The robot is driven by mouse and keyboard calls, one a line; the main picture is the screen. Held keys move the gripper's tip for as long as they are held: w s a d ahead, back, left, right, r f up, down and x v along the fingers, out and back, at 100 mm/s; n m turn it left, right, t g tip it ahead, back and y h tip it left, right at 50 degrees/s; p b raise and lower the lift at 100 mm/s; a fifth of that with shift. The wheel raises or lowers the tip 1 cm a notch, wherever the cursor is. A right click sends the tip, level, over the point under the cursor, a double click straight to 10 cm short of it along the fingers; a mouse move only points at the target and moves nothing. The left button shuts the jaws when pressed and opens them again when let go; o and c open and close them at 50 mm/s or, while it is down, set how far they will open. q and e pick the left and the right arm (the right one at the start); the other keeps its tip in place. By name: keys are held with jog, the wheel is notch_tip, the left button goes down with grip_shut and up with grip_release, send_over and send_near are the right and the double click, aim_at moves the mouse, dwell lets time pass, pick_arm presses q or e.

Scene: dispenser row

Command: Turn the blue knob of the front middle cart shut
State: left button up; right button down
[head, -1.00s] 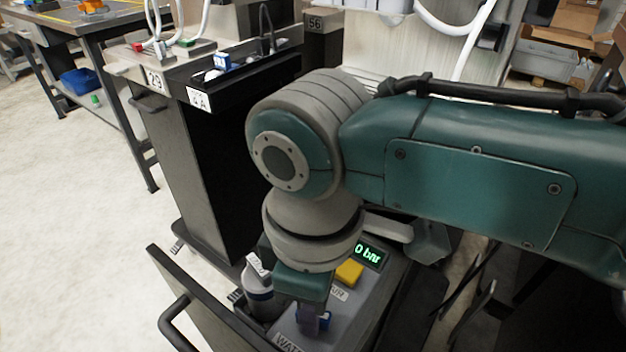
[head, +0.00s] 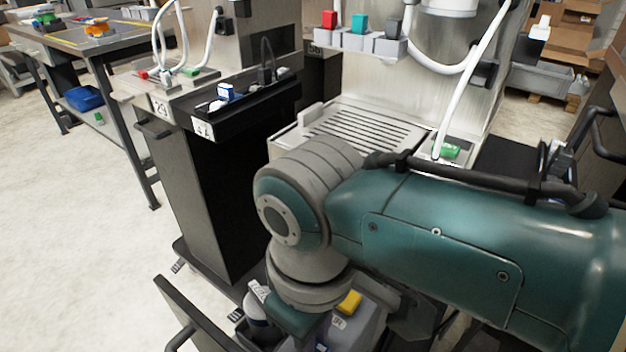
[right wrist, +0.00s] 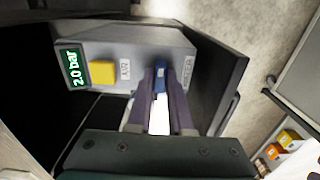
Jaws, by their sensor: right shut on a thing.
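The blue knob (right wrist: 161,78) is on the grey sloped panel (right wrist: 145,45) of the cart, beside the WATER label. My right gripper (right wrist: 161,88) has its two fingers on either side of the knob and is shut on it. A yellow knob (right wrist: 101,72) sits beside the AIR label, and the display (right wrist: 73,68) reads 2.0 bar. In the head view the yellow knob (head: 349,301) shows at the bottom, while my right arm hides most of the panel. My left gripper is not in view.
A bottle (head: 258,305) stands beside the panel at the cart's left. A dark cart (head: 215,180) marked 29 stands behind it, and a slatted steel tray (head: 365,130) is behind my arm. Open floor (head: 75,230) lies at the left.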

jog(key=c, duration=0.8)
grip_release()
notch_tip(320, 180, up, 10)
jog(key=p, duration=0.3)
jog(key=shift+p, duration=0.4)
